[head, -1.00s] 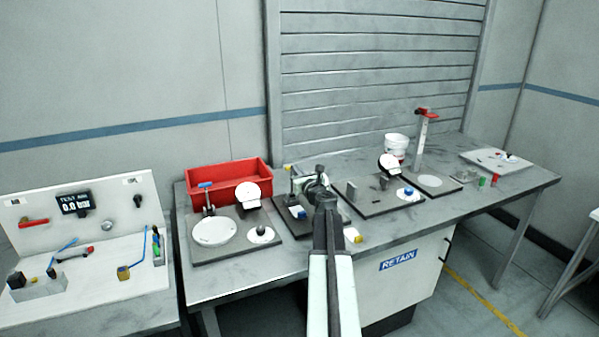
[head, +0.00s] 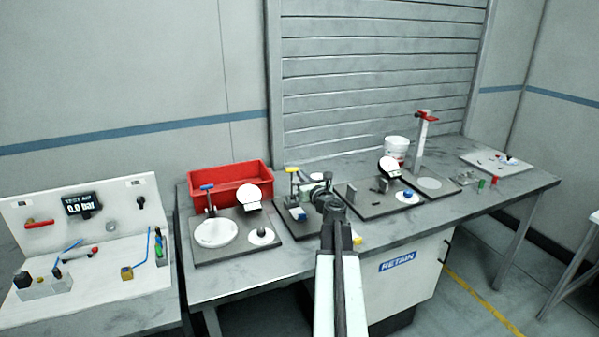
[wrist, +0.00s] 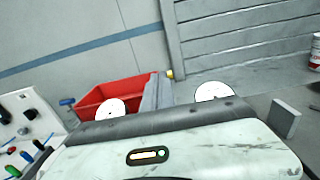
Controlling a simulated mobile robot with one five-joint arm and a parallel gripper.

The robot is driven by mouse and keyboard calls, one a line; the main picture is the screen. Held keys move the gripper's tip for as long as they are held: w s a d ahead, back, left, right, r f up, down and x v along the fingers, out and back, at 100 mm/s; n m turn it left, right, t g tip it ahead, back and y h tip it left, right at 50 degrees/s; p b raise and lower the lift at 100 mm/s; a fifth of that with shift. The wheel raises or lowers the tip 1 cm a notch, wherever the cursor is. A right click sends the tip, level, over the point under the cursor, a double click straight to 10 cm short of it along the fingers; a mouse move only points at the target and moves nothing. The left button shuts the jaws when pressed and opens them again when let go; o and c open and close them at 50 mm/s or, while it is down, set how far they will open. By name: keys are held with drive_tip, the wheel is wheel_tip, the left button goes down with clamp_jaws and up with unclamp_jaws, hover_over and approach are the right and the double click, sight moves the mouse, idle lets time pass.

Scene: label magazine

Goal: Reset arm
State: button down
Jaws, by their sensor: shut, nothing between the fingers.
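My arm rises from the bottom edge of the head view, with its dark joint (head: 332,203) in front of the middle fixture on the bench. In the head view my gripper is largely hidden behind that joint and hard to make out. In the wrist view my gripper (wrist: 156,93) shows as grey fingers beyond a dark bar and a white housing. The fingers are together and hold nothing. A small yellow knob (wrist: 170,73) shows near the fingertips, and I cannot tell whether it touches them.
The grey bench (head: 240,281) carries a red bin (head: 231,178), a left fixture with a white disc (head: 213,233), a right fixture (head: 372,203) and a white tub (head: 396,148). A post with a red top (head: 424,135) stands at right. A test panel (head: 110,222) is at far left.

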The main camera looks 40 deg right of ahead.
drive_tip(key=r+p+v, duration=0.1)
drive_tip(key=v, duration=0.6)
drive_tip(key=shift+s+r, duration=0.2)
drive_tip(key=shift+r, duration=0.05)
drive_tip(key=shift+w+a, duration=0.1)
